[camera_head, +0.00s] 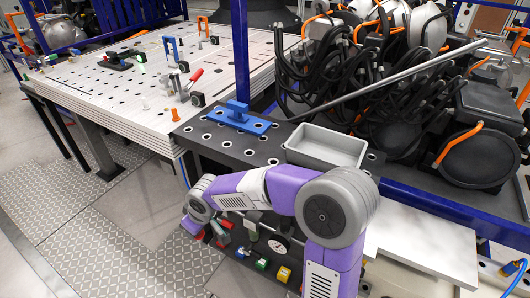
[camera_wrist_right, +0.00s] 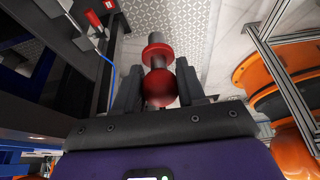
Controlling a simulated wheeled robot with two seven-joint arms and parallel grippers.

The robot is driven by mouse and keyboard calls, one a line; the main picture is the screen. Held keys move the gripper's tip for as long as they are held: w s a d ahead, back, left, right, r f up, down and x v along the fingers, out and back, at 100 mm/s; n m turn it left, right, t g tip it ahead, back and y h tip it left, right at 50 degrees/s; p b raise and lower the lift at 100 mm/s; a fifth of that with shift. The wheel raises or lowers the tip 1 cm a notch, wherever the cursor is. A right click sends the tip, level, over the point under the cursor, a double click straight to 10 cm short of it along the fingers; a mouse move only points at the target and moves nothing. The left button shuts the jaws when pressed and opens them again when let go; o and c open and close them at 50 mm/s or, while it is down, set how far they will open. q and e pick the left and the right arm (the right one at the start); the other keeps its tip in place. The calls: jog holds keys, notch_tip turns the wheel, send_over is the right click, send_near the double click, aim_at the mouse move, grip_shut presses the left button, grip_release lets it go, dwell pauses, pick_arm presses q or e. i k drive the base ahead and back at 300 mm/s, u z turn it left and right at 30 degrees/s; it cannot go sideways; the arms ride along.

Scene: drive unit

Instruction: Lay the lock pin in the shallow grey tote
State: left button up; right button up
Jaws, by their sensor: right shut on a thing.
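The lock pin (camera_wrist_right: 158,85) shows in the right wrist view, with a red ball-shaped end, a red collar and a dark grey tip. My right gripper (camera_wrist_right: 157,88) is shut on it, with a dark finger on each side and the red ball nearest the palm. The shallow grey tote (camera_head: 322,161) stands on the dark perforated bench top in the head view. Its visible inside looks empty. A purple and grey arm of mine crosses in front of the bench, but its gripper cannot be made out there. My left gripper is in neither view.
A blue fixture (camera_head: 238,118) sits on the dark bench (camera_head: 212,139) left of the tote. Black cables and a long grey bar (camera_head: 385,82) lie behind it. Small coloured tools (camera_head: 262,240) are below the bench front. A white perforated table (camera_head: 130,88) stands at the left.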

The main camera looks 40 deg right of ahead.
aim_at(325, 152)
jog(key=u, duration=0.75)
jog(key=i, duration=0.8)
jog(key=z, duration=2.25)
